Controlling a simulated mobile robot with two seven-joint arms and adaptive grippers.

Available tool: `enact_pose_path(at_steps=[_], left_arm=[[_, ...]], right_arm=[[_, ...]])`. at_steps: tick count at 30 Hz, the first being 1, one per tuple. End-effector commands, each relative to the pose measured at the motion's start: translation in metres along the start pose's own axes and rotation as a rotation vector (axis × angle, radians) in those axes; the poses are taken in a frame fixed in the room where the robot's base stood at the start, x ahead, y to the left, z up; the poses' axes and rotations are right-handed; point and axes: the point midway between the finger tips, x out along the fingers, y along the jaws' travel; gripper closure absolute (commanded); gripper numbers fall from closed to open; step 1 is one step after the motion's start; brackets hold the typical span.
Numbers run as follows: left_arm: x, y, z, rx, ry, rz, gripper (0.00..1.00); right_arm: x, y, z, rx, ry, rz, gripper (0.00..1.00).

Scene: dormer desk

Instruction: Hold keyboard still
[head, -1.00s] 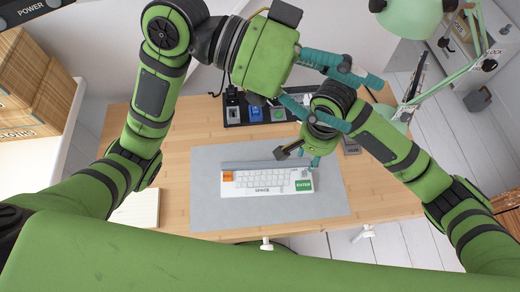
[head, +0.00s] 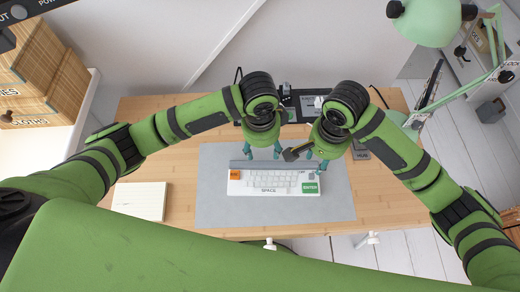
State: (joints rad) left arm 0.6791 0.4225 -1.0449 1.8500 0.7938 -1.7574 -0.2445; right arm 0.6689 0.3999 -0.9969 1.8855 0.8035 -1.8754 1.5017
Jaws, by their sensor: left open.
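The white keyboard (head: 272,190), with an orange key at its left and a green ENTER key at its right, lies on the grey desk mat (head: 222,210). A grey bar runs along its far edge. My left gripper (head: 262,152) is open and empty, with its fingers pointing down near the keyboard's far edge; I cannot tell whether they touch it. My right gripper (head: 316,161) is near the far right corner of the keyboard. It is shut on a small dark tool (head: 293,153) that sticks out to the left. The part of the tool between the fingers is hidden.
A dark tray (head: 292,107) with small items stands at the back of the wooden desk (head: 180,180), partly hidden by my arms. A notepad (head: 140,201) lies at the left. A green lamp (head: 425,22) hangs at the back right. The mat's front is clear.

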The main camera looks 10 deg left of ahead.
Motion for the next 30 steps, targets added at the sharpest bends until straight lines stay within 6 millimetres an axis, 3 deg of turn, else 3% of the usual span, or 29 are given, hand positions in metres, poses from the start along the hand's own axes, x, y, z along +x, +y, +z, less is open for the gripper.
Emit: enact_pose_path(at_steps=[6,18,29,30], left_arm=[[0.022,0.01,0.009,0.015,-0.049,0.03,0.39],[0.075,0.011,0.011,0.013,-0.046,0.028,0.39],[0.082,0.011,0.011,0.015,-0.044,0.026,0.39],[0.082,0.011,0.011,0.015,-0.044,0.026,0.43]], right_arm=[[0.0,0.0,0.0,0.0,0.0,0.0,0.61],[0.0,0.0,0.0,0.0,0.0,0.0,0.61],[0.0,0.0,0.0,0.0,0.0,0.0,0.61],[0.0,0.0,0.0,0.0,0.0,0.0,0.61]])
